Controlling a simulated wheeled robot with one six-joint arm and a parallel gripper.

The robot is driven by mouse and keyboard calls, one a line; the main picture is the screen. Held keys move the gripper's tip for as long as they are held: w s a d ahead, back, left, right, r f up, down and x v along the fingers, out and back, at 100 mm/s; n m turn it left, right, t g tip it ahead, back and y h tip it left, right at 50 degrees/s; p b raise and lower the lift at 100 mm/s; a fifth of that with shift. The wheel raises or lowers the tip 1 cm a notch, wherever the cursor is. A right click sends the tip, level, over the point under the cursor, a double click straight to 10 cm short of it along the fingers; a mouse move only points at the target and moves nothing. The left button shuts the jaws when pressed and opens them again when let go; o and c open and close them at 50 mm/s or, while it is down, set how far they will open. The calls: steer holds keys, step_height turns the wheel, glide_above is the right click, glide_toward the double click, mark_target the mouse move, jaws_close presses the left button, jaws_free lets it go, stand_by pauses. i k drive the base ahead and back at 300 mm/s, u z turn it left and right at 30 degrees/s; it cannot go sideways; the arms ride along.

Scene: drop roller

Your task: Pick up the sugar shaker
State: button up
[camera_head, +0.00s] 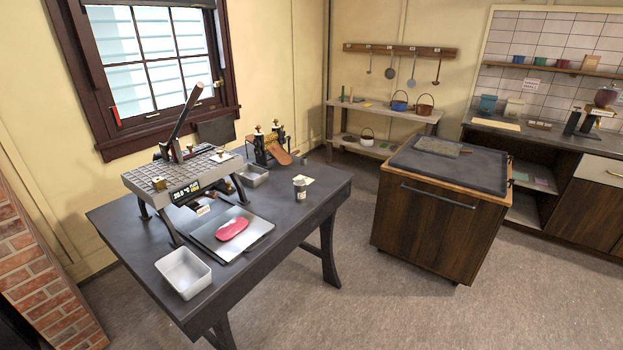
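A small upright cylinder with a pale top and a dark band (300,188) stands on the dark table (316,204), near its right end. It looks like the sugar shaker, but it is too small to make out a label or the lid's holes. A cream card or paper lies just behind it. Nothing touches it from the front. My gripper is not in view.
A wooden cabinet (428,222) stands to the right. Open floor (400,305) lies in front.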

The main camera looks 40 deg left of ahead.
mark_target(300, 192)
steer(key=u, duration=0.4)
steer(key=i, duration=1.45)
steer(key=u, duration=1.9)
steer(key=i, duration=1.05)
steer(key=u, duration=1.35)
steer(key=i, duration=0.45)
steer(key=u, duration=0.1)
